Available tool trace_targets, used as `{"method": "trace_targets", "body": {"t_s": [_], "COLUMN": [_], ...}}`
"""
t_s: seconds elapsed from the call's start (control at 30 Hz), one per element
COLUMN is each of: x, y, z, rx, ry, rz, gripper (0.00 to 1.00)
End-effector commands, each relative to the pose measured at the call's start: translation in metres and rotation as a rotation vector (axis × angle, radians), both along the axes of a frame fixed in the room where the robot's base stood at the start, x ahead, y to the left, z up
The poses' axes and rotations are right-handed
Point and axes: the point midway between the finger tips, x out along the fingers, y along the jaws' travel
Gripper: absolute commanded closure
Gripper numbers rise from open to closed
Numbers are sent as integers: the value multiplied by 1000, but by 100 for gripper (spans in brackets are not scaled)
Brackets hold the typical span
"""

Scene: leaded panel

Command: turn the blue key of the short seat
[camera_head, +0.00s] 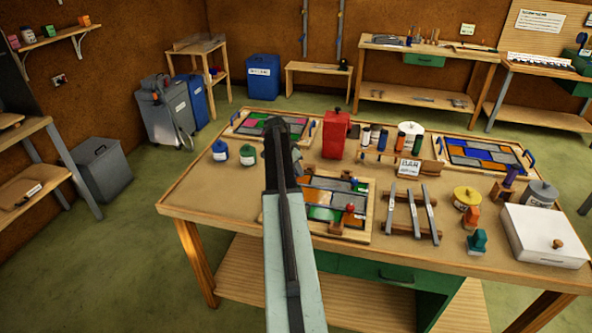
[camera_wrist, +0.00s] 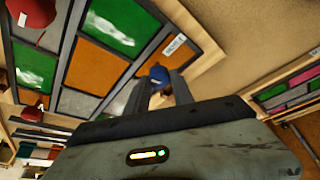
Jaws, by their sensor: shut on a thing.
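In the wrist view my gripper (camera_wrist: 162,92) has its two grey fingers closed around the blue key (camera_wrist: 158,75). Only the rounded blue top of the key shows, with the fingers beside it. The key stands at the wooden edge of the leaded panel, close to a small white label (camera_wrist: 175,43) that is too blurred to read surely. The panel (camera_wrist: 100,62) has green, orange and clear panes between dark strips. In the head view the same panel (camera_head: 322,214) lies on the table, partly behind my arm. The gripper and blue key are hidden there.
A red knob (camera_head: 350,208) stands on the panel's right side. A wooden rack with metal strips (camera_head: 410,215) lies to the right, and a red can (camera_head: 335,135) stands behind. Other panels lie at the back left (camera_head: 245,125) and right (camera_head: 485,155). A white box (camera_head: 545,235) sits front right.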

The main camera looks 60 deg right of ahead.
Motion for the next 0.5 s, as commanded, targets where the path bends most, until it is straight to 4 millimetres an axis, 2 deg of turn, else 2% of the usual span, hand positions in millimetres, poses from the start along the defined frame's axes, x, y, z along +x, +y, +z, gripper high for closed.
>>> {"method": "trace_targets", "body": {"t_s": [0.5], "x": [-6], "y": [3], "z": [-1], "rx": [8], "ry": [0], "rz": [484], "gripper": [100]}}
